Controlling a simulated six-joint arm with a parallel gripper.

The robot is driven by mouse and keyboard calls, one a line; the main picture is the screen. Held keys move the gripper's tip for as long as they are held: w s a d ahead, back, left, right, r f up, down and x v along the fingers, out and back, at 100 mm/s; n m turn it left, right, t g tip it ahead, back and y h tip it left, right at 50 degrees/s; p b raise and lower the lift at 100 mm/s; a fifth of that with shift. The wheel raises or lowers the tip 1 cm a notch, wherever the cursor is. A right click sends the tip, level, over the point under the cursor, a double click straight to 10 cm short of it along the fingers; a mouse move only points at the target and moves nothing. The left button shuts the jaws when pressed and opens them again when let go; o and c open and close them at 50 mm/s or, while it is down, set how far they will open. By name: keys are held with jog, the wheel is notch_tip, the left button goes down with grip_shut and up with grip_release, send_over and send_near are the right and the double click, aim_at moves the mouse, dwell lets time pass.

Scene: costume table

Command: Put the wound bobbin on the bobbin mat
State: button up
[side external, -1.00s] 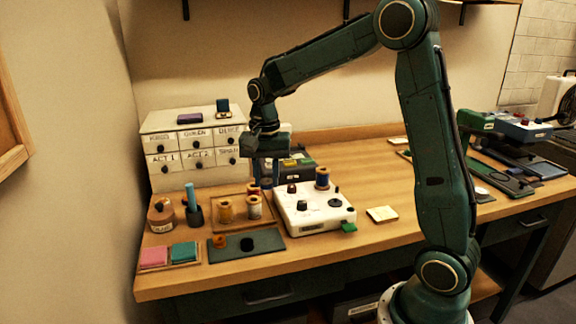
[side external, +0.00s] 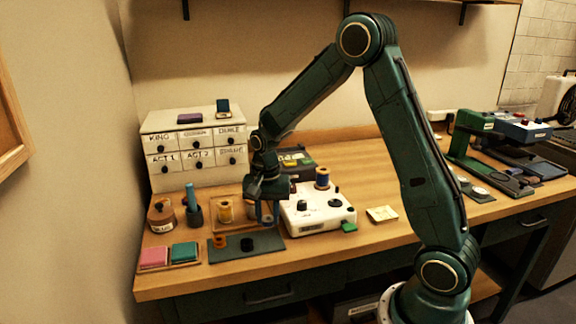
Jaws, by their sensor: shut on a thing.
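My gripper (side external: 267,218) is low over the back right of the dark bobbin mat (side external: 270,242), its fingers pointing down. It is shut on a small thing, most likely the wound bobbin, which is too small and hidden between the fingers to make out. I cannot tell whether it touches the mat. The mat lies flat near the table's front edge. An orange bobbin (side external: 220,242) and a black round piece (side external: 247,244) are at its left and middle. The mat's right part looks bare.
The white bobbin winder (side external: 318,216) stands just right of the gripper, with a blue spool (side external: 322,179) on top. A thread-spool tray (side external: 226,224) is behind the mat. Pink (side external: 153,256) and teal (side external: 185,252) pads lie left. Labelled drawers (side external: 195,150) stand at the back.

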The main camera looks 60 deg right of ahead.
aim_at(268, 235)
jog(key=shift+f, duration=1.7)
jog(key=shift+f, duration=0.15)
jog(key=o, duration=0.9)
jog(key=shift+o, duration=0.2)
notch_tip(268, 235, up, 12)
jog(key=shift+r, duration=0.2)
